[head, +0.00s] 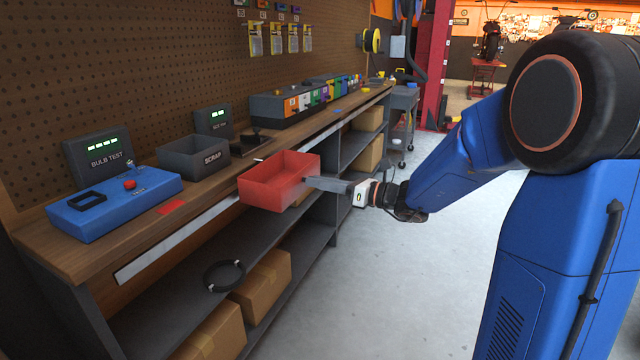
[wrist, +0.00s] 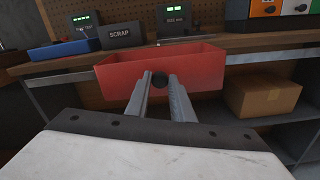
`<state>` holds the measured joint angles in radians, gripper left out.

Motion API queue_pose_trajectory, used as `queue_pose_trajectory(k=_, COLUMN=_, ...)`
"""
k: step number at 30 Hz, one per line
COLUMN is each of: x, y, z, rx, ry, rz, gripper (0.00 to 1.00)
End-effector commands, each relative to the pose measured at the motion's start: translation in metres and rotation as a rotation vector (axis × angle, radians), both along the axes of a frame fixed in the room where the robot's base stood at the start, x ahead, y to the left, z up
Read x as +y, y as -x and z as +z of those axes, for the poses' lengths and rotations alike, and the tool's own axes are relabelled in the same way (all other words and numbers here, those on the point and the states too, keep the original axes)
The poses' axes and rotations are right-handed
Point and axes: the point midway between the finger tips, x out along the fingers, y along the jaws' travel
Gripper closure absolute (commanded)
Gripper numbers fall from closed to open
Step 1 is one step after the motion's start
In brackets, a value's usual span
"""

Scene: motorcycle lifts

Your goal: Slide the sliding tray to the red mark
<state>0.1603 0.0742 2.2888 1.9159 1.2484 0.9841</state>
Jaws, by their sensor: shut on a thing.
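The red sliding tray (head: 268,193) is an open box at the front edge of the workbench, against a pale rail (head: 180,240) that runs along that edge. The red mark (head: 172,207) is a flat patch on the bench top, to the left of the tray and apart from it. My gripper (head: 312,183) reaches the tray's front from the right. In the wrist view, the tray (wrist: 200,72) fills the middle, and my gripper's fingers (wrist: 160,82) close around its round black knob (wrist: 160,80). The red mark cannot be made out in the wrist view.
A blue box (head: 115,203) with a red button, a grey SCRAP bin (head: 194,158) and dark test displays stand behind on the bench (head: 50,245). Cardboard boxes (head: 262,285) and a black ring (head: 224,275) lie on the shelf below. The floor in front is clear.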

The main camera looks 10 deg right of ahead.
Motion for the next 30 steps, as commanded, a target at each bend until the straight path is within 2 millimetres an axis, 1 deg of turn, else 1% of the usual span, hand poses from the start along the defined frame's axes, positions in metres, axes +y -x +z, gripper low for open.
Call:
queue_pose_trajectory(k=7, x=0.0, y=0.0, z=-0.001, rx=0.002, ry=0.0, rz=-0.001, gripper=1.0)
queue_pose_trajectory(k=8, x=0.0, y=0.0, z=-0.001, rx=0.002, ry=0.0, rz=-0.001, gripper=0.72)
queue_pose_trajectory(k=9, x=0.0, y=0.0, z=-0.001, rx=0.002, ry=0.0, rz=-0.001, gripper=0.62)
queue_pose_trajectory(k=10, x=0.0, y=0.0, z=-0.001, rx=0.002, ry=0.0, rz=-0.001, gripper=0.6)
queue_pose_trajectory(k=18, x=0.0, y=0.0, z=0.0, rx=0.0, ry=0.0, rz=-0.001, gripper=0.6)
queue_pose_trajectory(k=22, x=-0.005, y=0.003, z=0.0, rx=0.0, ry=0.0, rz=-0.002, gripper=0.6)
queue_pose_trajectory(k=26, x=-0.017, y=0.011, z=0.0, rx=0.0, ry=0.0, rz=-0.003, gripper=0.6)
queue_pose_trajectory(k=30, x=-0.035, y=0.024, z=0.0, rx=-0.001, ry=0.0, rz=-0.003, gripper=0.6)
